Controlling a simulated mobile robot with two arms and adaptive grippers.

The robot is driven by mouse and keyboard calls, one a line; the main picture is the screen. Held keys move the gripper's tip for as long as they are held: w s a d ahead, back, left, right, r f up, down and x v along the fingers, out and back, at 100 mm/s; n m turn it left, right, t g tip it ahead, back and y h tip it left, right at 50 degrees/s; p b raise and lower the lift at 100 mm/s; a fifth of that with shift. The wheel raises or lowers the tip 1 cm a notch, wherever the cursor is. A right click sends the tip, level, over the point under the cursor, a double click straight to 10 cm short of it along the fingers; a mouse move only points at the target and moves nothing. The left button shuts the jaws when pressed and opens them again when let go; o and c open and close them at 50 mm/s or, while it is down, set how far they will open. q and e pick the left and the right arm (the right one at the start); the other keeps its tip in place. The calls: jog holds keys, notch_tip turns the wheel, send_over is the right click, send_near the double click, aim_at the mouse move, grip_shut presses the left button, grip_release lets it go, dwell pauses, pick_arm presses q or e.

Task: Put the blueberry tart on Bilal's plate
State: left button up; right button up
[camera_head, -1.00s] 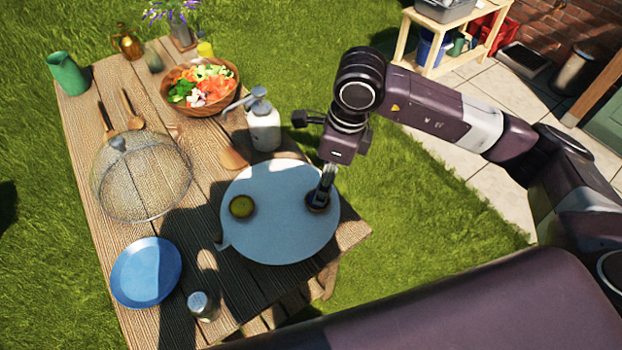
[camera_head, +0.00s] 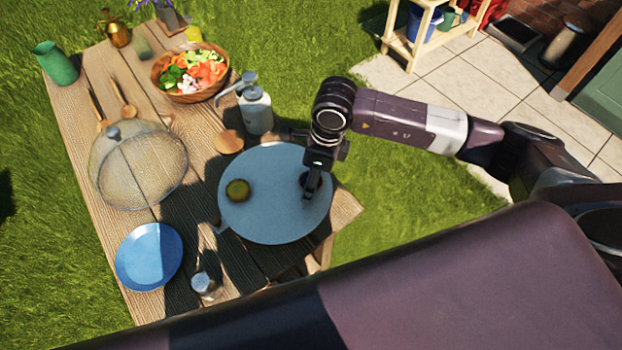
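A round grey-blue tray (camera_head: 275,225) lies on the wooden table. A small dark round tart (camera_head: 317,179), perhaps the blueberry one, sits on its right part, mostly hidden by my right gripper (camera_head: 308,192). The gripper points down at this tart, and I cannot tell whether its fingers are closed on it. A second tart with a yellow-green top (camera_head: 237,190) sits on the tray's left part. An empty blue plate (camera_head: 148,257) lies at the table's front left; I see no name on it. My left gripper is out of view.
A mesh dome (camera_head: 138,168) stands left of the tray. A pump bottle (camera_head: 257,112) and a salad bowl (camera_head: 190,75) stand behind it. A small metal-topped jar (camera_head: 203,285) stands between plate and tray at the front.

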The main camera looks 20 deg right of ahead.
jog(key=c, duration=1.2)
jog(key=shift+w, duration=0.1)
